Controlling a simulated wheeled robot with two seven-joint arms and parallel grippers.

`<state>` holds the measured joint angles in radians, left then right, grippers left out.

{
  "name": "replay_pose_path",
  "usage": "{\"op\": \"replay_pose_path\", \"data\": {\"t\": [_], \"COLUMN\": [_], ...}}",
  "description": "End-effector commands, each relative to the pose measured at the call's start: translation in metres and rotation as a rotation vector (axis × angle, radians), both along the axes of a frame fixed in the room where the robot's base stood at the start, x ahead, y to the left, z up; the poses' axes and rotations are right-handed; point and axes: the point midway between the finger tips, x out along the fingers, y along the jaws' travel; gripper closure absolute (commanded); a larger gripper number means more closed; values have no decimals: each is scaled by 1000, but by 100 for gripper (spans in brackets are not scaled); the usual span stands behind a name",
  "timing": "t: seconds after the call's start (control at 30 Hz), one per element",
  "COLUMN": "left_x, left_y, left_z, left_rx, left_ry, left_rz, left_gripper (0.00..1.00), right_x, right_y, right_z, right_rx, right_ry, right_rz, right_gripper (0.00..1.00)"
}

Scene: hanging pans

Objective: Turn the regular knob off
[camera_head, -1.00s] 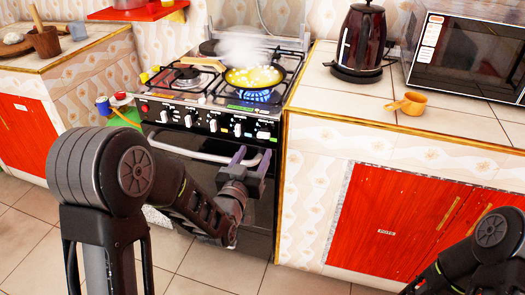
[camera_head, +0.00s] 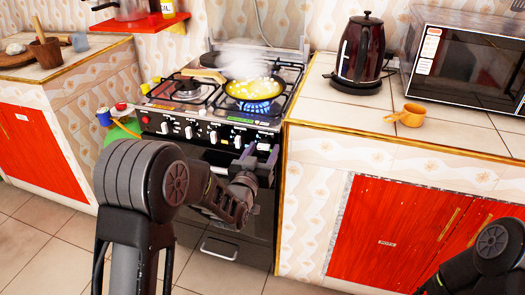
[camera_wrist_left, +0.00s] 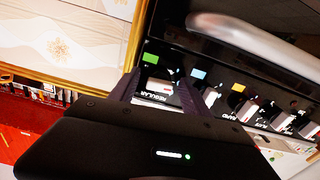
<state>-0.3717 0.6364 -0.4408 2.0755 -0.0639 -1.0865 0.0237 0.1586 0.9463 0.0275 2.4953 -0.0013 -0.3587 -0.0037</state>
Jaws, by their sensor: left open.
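The stove's front panel (camera_head: 200,135) carries a row of white knobs. The regular knob (camera_wrist_left: 158,86), white with a "REGULAR" label and a green mark beside it, shows in the left wrist view between my finger tips. In the head view, it is at the right end of the row and mostly hidden by my gripper. My left gripper (camera_head: 259,155) is open, its fingers on either side of that knob; I cannot tell whether they touch it. The fingers also show in the left wrist view (camera_wrist_left: 157,92). My right gripper is out of view.
A steaming pan (camera_head: 254,89) sits over a lit blue flame (camera_head: 257,107). The oven handle (camera_wrist_left: 255,45) runs close to my left gripper. A counter to the right bears a kettle (camera_head: 361,48), an orange cup (camera_head: 410,115) and a microwave (camera_head: 470,60).

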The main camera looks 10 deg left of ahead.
Motion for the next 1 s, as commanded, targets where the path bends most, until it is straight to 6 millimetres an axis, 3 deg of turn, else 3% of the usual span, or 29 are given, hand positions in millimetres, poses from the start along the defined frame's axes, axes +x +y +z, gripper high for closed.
{"op": "replay_pose_path", "data": {"t": [0.23, 0.9, 1.0], "left_x": [1, 0, 0], "left_y": [0, 0, 0], "left_z": [0, 0, 0], "left_rx": [0, -1, 0], "left_ry": [0, 0, 0], "left_rz": [1, 0, 0], "left_gripper": [45, 99, 100], "right_x": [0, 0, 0], "right_y": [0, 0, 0], "right_z": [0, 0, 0], "right_rx": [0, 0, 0], "right_ry": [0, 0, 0], "right_rz": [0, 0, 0], "right_gripper": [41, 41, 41]}}
